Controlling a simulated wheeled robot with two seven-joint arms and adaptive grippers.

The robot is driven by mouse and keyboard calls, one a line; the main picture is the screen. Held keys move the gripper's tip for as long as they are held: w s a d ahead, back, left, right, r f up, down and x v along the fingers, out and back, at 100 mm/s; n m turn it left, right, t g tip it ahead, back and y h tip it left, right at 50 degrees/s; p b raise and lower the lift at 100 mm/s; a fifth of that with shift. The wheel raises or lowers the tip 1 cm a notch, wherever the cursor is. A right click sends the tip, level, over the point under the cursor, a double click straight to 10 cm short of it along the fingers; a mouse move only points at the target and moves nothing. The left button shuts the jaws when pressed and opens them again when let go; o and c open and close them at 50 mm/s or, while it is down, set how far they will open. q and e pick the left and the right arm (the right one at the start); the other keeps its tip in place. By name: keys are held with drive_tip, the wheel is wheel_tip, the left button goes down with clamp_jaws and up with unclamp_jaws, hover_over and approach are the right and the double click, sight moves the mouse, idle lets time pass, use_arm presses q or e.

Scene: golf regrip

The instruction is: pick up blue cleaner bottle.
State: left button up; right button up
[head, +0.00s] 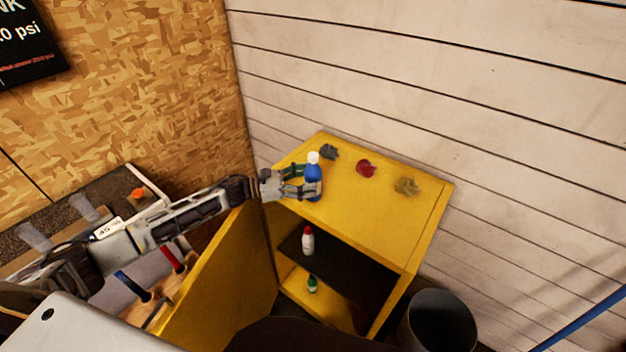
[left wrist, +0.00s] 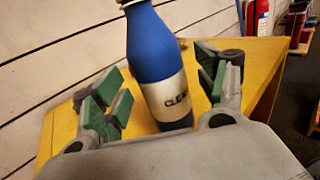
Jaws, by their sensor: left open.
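The blue cleaner bottle (head: 314,178) has a white cap and stands upright on top of the yellow cabinet (head: 345,215), near its left edge. In the left wrist view the bottle (left wrist: 158,62) shows a silver label with part of a word. My left gripper (head: 301,182) reaches in from the left at the bottle. Its green-padded fingers (left wrist: 165,95) are open, one on each side of the bottle, with a visible gap on both sides. The bottle's base is hidden behind the gripper body in the wrist view. My right gripper is not in view.
Grey (head: 329,152), red (head: 366,168) and tan (head: 407,186) crumpled items lie on the cabinet top. A white bottle with a red cap (head: 308,241) and a green bottle (head: 312,285) stand on shelves below. The yellow door (head: 225,280) is open. A dark bin (head: 440,320) stands at right.

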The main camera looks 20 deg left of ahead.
sight(313, 154)
use_arm(q)
drive_tip(key=shift+x, duration=1.05)
drive_tip(key=c, duration=1.1)
drive_tip(key=shift+c, duration=0.2)
drive_tip(key=shift+r+b, duration=0.4)
drive_tip(key=shift+r, duration=4.6)
